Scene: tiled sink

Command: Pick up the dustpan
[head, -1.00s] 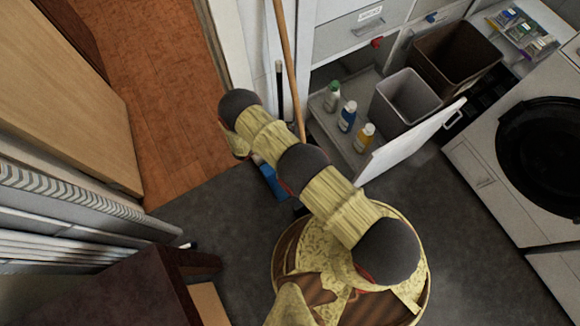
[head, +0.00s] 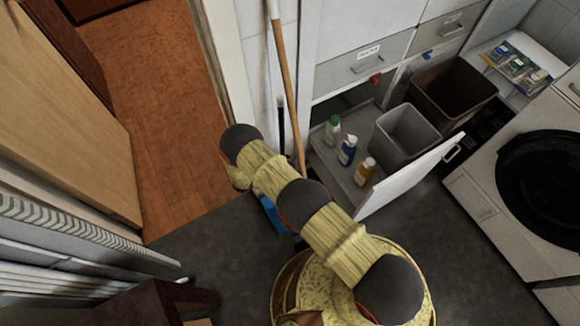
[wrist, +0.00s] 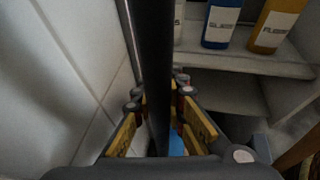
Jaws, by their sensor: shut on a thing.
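The dustpan (head: 272,215) shows in the head view as a blue piece on the dark floor, mostly hidden under my arm. A thin dark upright handle (head: 281,125) shows above my arm, beside the white wall. In the wrist view, a dark pole (wrist: 155,50) runs down between the yellow-padded fingers of my gripper (wrist: 158,97), and a bit of blue (wrist: 177,145) shows below. My gripper is shut on this handle. In the head view my gripper is hidden behind my arm.
A wooden pole (head: 285,80) leans close beside the handle. An open pull-out shelf to the right holds several bottles (head: 347,150) and a grey bin (head: 405,135), with a brown bin (head: 455,88) behind. A doorway with orange-brown floor (head: 165,120) opens at left.

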